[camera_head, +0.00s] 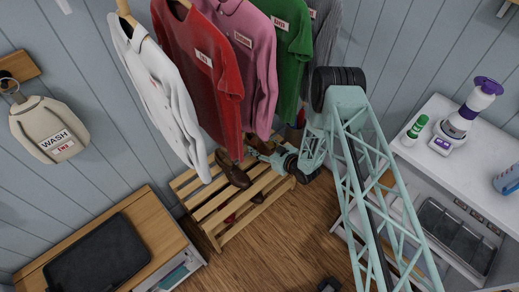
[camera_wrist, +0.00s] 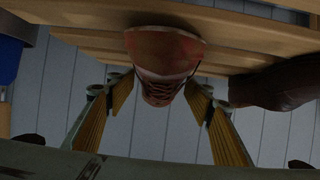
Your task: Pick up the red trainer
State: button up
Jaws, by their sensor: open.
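In the wrist view a shoe with a reddish toe and dark laces (camera_wrist: 165,50) lies against the wooden slats, toward the top of the picture. It looks like the red trainer, though the light is dim. My gripper (camera_wrist: 163,100) is open, with one yellow-padded finger on each side of the shoe; I cannot tell whether they touch it. In the head view my gripper (camera_head: 264,147) is low at the back of the slatted shoe rack (camera_head: 208,200). The trainer is not clearly visible there, around the hanging shirts and my arm.
A brown shoe (camera_head: 235,173) sits on the rack; a dark brown shoe also shows beside the trainer in the wrist view (camera_wrist: 270,87). Shirts, including a red one (camera_head: 205,75), hang close above. A wooden cabinet (camera_head: 150,225) stands left, a white counter (camera_head: 440,110) right. The floor in front is mostly clear.

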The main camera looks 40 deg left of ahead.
jog(key=shift+c, duration=0.8)
jog(key=c, duration=0.8)
jog(key=shift+r+p, duration=1.1)
jog(key=shift+r, duration=3.9)
